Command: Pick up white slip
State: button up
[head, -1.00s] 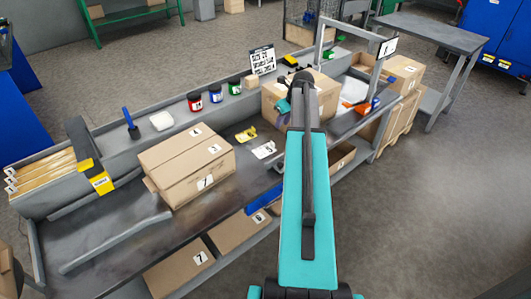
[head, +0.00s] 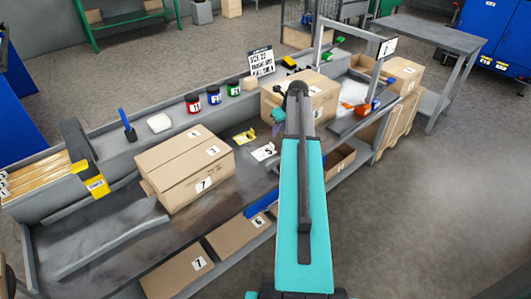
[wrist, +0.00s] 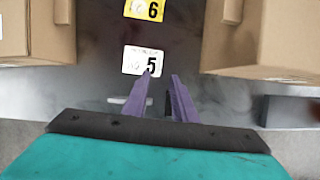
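The white slip (head: 264,151), marked 5, lies flat on the dark bench top between two cardboard boxes. In the wrist view the white slip (wrist: 143,61) is just beyond my gripper (wrist: 161,82), whose two purple fingers stand apart with nothing between them. One fingertip appears near the slip's lower edge; I cannot tell the height above the bench. In the head view my teal arm hides most of the gripper. A yellow slip (head: 245,136) marked 6 lies just behind the white one and also shows in the wrist view (wrist: 144,9).
A closed box (head: 185,165) marked 7 stands left of the slips, and another box (head: 319,92) stands right. Red, blue and green jars (head: 214,95) line the back ledge. An orange tool (head: 356,107) lies at the right end. Boxes sit on the shelf below.

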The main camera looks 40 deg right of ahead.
send_over(272, 144)
jog(key=s, duration=0.2)
jog(key=shift+s+a+f, duration=0.1)
jog(key=shift+f, duration=1.45)
jog(key=shift+s+a+f, duration=0.1)
jog(key=shift+f, duration=1.4)
jog(key=shift+p+x, duration=0.7)
jog(key=shift+x, duration=1.9)
jog(key=shift+d, duration=0.15)
jog(key=shift+c, duration=0.3)
grip_shut()
